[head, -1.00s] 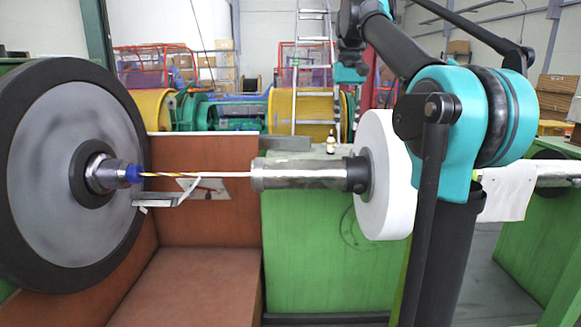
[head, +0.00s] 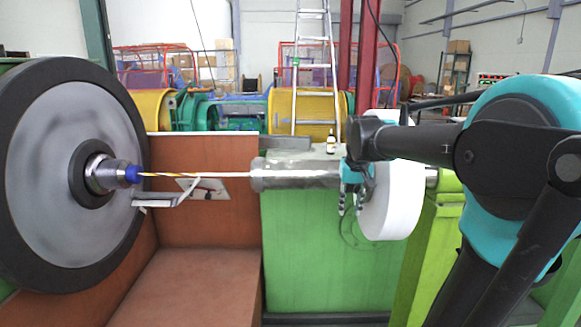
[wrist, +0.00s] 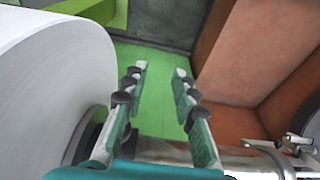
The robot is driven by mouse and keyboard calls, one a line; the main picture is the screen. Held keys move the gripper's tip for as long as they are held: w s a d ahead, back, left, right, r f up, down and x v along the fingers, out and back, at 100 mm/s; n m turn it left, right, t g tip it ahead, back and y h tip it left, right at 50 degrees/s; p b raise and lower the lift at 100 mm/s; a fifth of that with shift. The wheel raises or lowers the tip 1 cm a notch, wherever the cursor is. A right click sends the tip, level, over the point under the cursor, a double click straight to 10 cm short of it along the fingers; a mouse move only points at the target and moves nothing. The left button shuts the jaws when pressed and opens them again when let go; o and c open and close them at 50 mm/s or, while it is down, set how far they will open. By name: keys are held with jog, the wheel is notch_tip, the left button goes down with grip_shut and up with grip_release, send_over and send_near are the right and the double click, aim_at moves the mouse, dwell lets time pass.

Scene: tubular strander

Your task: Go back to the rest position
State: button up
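My gripper (head: 350,204) hangs low in the head view, its fingers pointing down at the right end of the metal shaft sleeve (head: 295,174), just left of the white reel (head: 404,198). In the wrist view my gripper (wrist: 160,72) has its two fingers apart with nothing between them; green surface shows through the gap. The white reel (wrist: 45,90) fills the left of that view, close beside the left finger. Part of the metal sleeve (wrist: 255,160) shows at the lower right. I cannot tell whether my gripper touches the sleeve or the reel.
A large black-rimmed grey wheel (head: 60,170) stands at the left, with a blue fitting (head: 133,174) and a thin strand running to the sleeve. A small bottle (head: 331,143) stands behind the sleeve on the green machine body (head: 310,255). A ladder (head: 313,60) stands further back.

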jog(key=s+d+f+t, duration=0.1)
jog(key=s+f+t, duration=0.1)
jog(key=s+f, duration=1.5)
notch_tip(320, 180, down, 5)
jog(key=shift+s+d+r, duration=0.15)
jog(key=shift+s+d, duration=0.05)
jog(key=shift+s, duration=0.15)
